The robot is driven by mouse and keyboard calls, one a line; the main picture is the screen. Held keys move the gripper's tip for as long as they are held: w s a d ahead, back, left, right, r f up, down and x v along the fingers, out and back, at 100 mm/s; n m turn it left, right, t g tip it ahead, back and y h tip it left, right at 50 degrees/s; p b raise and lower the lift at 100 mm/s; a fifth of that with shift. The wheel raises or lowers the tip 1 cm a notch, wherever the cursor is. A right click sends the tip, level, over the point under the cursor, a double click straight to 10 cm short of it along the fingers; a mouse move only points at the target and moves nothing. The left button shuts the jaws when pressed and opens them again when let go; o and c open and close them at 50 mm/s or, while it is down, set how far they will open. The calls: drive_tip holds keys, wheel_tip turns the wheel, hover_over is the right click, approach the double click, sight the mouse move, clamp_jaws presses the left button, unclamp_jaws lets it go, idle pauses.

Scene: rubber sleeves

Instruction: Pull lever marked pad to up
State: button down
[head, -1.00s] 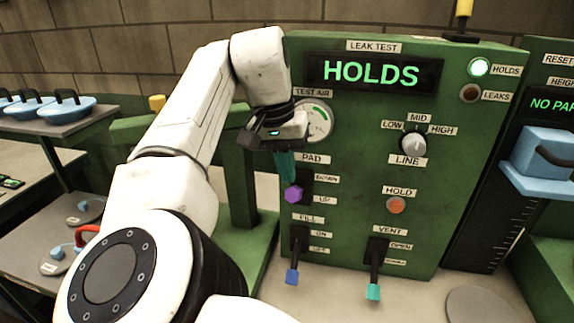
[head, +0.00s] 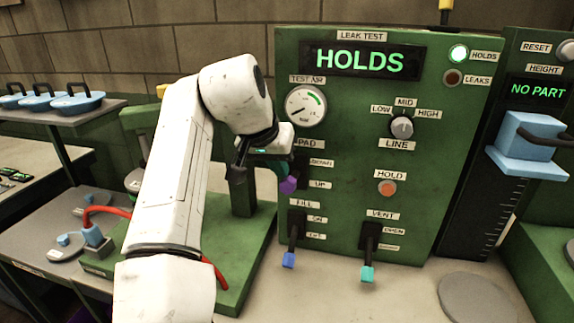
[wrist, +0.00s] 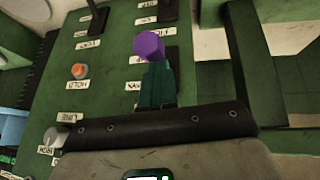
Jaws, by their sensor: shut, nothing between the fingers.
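The PAD lever has a purple knob (head: 288,184), which stands out from the left side of the green leak-test panel (head: 350,150). In the head view the knob is about level with the UP label, below the DOWN label. My gripper (head: 280,168) is shut and empty, with its teal fingers right against or just behind the knob. In the wrist view the purple knob (wrist: 149,46) sits just beyond the shut fingertips (wrist: 157,72); I cannot tell whether they touch. The lever's shaft is mostly hidden.
The FILL lever with a blue knob (head: 288,260) and the VENT lever with a teal knob (head: 367,274) are below. The HOLD button (head: 387,188) and LINE dial (head: 401,127) are to the right.

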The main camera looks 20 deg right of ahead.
wheel_tip(320, 180, down, 6)
drive_tip(key=s+a+t+h+b, duration=0.1)
drive_tip(key=s+t+h+b, duration=0.1)
drive_tip(key=b, duration=0.5)
drive_tip(key=shift+a+f+m+t+h, duration=0.25)
drive_tip(key=shift+t+h, duration=0.25)
drive_tip(key=shift+t, duration=0.5)
drive_tip(key=shift+r, duration=0.1)
drive_tip(key=shift+w+r+p, duration=0.1)
drive_tip(key=shift+r+p, duration=0.35)
drive_tip(key=shift+r, duration=0.3)
